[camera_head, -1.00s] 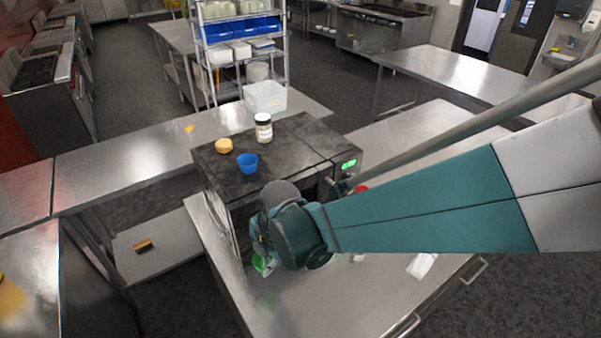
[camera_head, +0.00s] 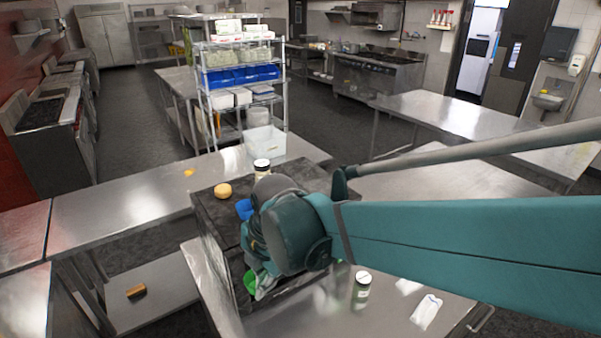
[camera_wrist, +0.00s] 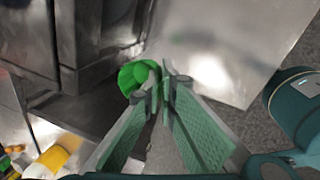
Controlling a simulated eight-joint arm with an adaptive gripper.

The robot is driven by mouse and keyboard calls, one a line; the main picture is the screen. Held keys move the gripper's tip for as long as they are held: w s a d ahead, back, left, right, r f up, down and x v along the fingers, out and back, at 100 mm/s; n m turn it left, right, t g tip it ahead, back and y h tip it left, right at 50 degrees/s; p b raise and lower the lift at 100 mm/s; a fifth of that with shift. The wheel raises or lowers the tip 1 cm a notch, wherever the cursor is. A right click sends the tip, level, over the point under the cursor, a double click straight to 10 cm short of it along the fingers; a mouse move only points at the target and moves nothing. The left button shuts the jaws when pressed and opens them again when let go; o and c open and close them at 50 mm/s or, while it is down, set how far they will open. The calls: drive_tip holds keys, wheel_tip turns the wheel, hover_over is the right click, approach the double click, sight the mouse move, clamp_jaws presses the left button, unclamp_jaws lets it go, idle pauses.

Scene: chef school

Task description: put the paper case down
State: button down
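A green paper case (camera_head: 250,281) is at the tip of my gripper (camera_head: 262,286) in the head view, beside the front of a dark oven. In the wrist view the green case (camera_wrist: 133,77) is a small round cup, its side between the tips of my gripper (camera_wrist: 161,86). The fingers are nearly together and appear shut on its edge. The case appears held above the steel table (camera_wrist: 215,50). The exact gap below is unclear. A blue case (camera_head: 243,208) sits on the oven top, partly hidden by my arm.
The oven (camera_head: 213,208) carries a yellowish round item (camera_head: 222,190) and a jar (camera_head: 262,168). Another jar (camera_head: 361,287) and a white packet (camera_head: 426,311) stand or lie on the table to the right. A brown block (camera_head: 136,291) lies on a low shelf at left.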

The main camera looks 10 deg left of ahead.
drive_tip(key=w+a+v, duration=0.1)
drive_tip(key=a+v, duration=0.1)
drive_tip(key=v, duration=0.9)
drive_tip(key=w+a+r+v, duration=0.1)
drive_tip(key=a+v, duration=0.1)
drive_tip(key=v, duration=0.9)
drive_tip(key=w+d+m+p, duration=0.2)
drive_tip(key=w+p, duration=0.5)
drive_tip(key=w, duration=2)
drive_tip(key=f, duration=0.5)
drive_tip(key=shift+w+d+f, duration=0.2)
drive_tip(key=shift+w+f, duration=0.05)
drive_tip(key=shift+w, duration=0.15)
drive_tip(key=shift+s+d+x, duration=0.1)
drive_tip(key=shift+d+x, duration=0.05)
drive_tip(key=shift+x, duration=0.8)
drive_tip(key=shift+s+d+x, duration=0.1)
drive_tip(key=shift+d+x, duration=0.1)
drive_tip(key=shift+x, duration=0.75)
drive_tip(key=shift+s+d+x, duration=0.1)
drive_tip(key=shift+d+x, duration=0.05)
drive_tip(key=shift+x, duration=0.8)
drive_tip(key=shift+f, duration=0.15)
